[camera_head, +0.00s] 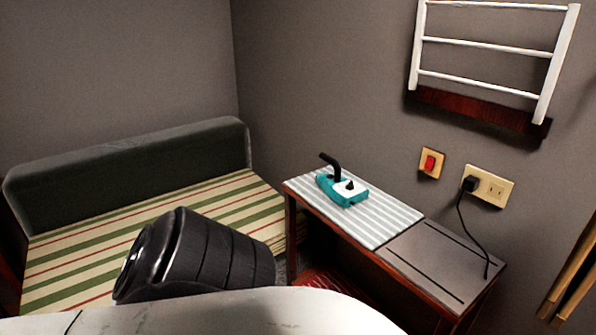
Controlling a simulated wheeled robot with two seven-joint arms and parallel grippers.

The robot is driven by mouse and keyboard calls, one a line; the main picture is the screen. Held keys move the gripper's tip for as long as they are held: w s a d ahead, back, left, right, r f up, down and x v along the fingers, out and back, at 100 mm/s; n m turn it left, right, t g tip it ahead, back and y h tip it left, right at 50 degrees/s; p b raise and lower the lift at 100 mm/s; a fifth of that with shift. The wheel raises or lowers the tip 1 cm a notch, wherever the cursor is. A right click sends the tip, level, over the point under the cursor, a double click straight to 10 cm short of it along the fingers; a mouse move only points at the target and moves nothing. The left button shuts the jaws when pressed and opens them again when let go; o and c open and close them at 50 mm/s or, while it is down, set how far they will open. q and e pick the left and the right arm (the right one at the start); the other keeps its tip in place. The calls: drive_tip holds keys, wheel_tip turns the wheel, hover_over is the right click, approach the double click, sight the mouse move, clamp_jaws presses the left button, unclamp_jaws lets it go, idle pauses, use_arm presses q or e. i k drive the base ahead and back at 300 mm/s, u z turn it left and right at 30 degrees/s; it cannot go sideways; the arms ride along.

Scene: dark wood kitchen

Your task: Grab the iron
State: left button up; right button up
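The iron (343,188) is teal and white with a black upright part. It rests on a grey-and-white striped cover (385,218) at the far left end of a narrow wooden table (440,262) against the wall. No gripper touches the iron. Neither of my grippers is in view.
A bench with a striped seat (90,240) and dark backrest (130,170) stands left. A black ribbed shape (200,255) blocks part of it; I cannot tell what it is. A cord runs from the wall outlet (490,186) to the table's bare right end. A white rack (485,48) hangs above.

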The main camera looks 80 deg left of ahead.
sight(333, 186)
drive_tip(key=k, duration=0.8)
drive_tip(key=u, duration=2.25)
drive_tip(key=i, duration=0.1)
drive_tip(key=u, duration=0.2)
